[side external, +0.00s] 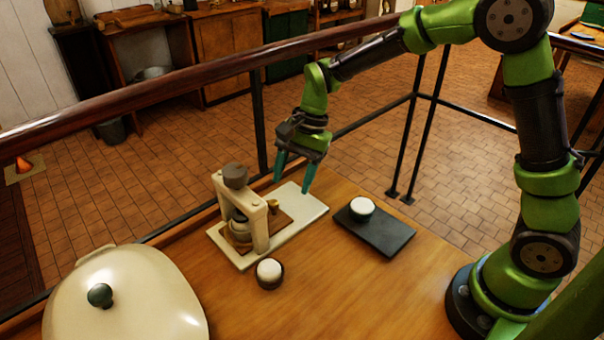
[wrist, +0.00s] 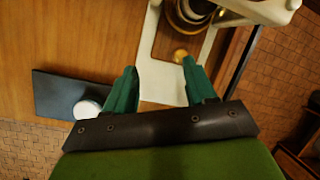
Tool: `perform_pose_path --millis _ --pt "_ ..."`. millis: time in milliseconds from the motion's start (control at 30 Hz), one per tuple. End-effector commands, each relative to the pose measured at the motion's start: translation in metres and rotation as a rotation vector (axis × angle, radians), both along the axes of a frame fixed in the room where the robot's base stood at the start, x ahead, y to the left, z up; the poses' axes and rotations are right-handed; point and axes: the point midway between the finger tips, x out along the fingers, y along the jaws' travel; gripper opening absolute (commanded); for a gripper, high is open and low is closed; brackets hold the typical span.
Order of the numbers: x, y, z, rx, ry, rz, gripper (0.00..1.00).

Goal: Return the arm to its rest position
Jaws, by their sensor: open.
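My gripper (side external: 294,174) hangs at the end of my green arm, fingers pointing down, above the back right end of the cream board. Its two teal fingers are apart with nothing between them. In the wrist view my gripper (wrist: 157,88) is also open and empty, with the cream board (wrist: 160,82) showing beyond the fingertips. My arm is bent and reaches out over the table from the right.
On the wooden table (side external: 335,290) are a cream press (side external: 260,232), a dark slate (side external: 388,240) bearing a white-topped cup (side external: 361,207), another white-topped cup (side external: 269,271) and a large cream lidded dish (side external: 140,295). A railing (side external: 200,75) runs behind. The table's front middle is clear.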

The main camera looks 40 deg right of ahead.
Motion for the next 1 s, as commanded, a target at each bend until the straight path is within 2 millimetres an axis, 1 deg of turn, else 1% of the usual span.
perform_pose_path --millis 33,167,267,300,400,500,600,700,800,900,1000 --pt "-0.011 -0.006 0.012 -0.011 -0.045 0.057 0.55" --pt "-0.040 -0.022 0.040 -0.055 -0.171 0.222 0.55" --pt "-0.067 -0.034 0.061 -0.101 -0.279 0.349 0.55" --pt "-0.079 -0.040 0.069 -0.123 -0.321 0.396 0.55" --pt "-0.107 -0.051 0.085 -0.181 -0.425 0.503 0.55" --pt "-0.134 -0.061 0.097 -0.245 -0.520 0.585 0.55" --pt "-0.157 -0.069 0.105 -0.301 -0.601 0.633 0.55" --pt "-0.173 -0.075 0.112 -0.342 -0.661 0.636 0.55" --pt "-0.182 -0.077 0.119 -0.364 -0.704 0.622 0.55" --pt "-0.184 -0.079 0.127 -0.377 -0.737 0.609 0.55" --pt "-0.184 -0.079 0.130 -0.381 -0.746 0.604 0.55"
